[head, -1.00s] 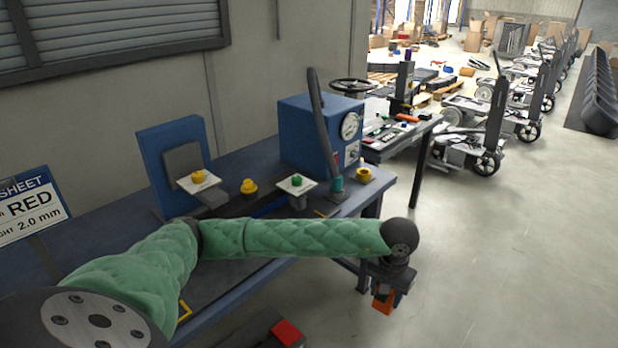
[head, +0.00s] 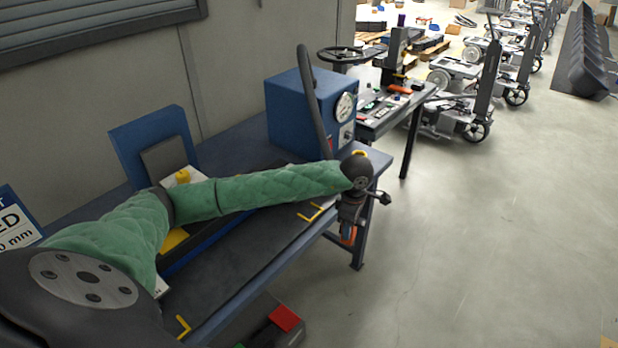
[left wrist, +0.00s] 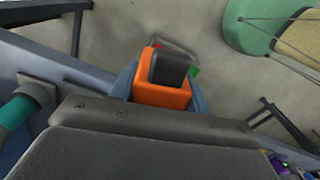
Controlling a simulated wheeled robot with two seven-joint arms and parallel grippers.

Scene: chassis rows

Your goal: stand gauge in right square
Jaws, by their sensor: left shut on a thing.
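My left gripper (head: 349,226) hangs just off the front right edge of the bench, with its arm reaching across the bench top. It is shut on an orange piece with a dark block on it, which I take to be the gauge (head: 348,236). The gauge also shows in the left wrist view (left wrist: 162,97), between the blue-grey fingers. Yellow corner marks (head: 313,214) lie on the dark bench top just left of the gripper, at the right square. Another yellow mark (head: 183,325) lies nearer. My right gripper is not in view.
A blue box with a dial (head: 298,108) and a dark lever stand at the bench's back right. A blue upright panel (head: 128,140) stands at the back left. A dark case with a red patch (head: 284,318) is below the front edge. The floor to the right is clear.

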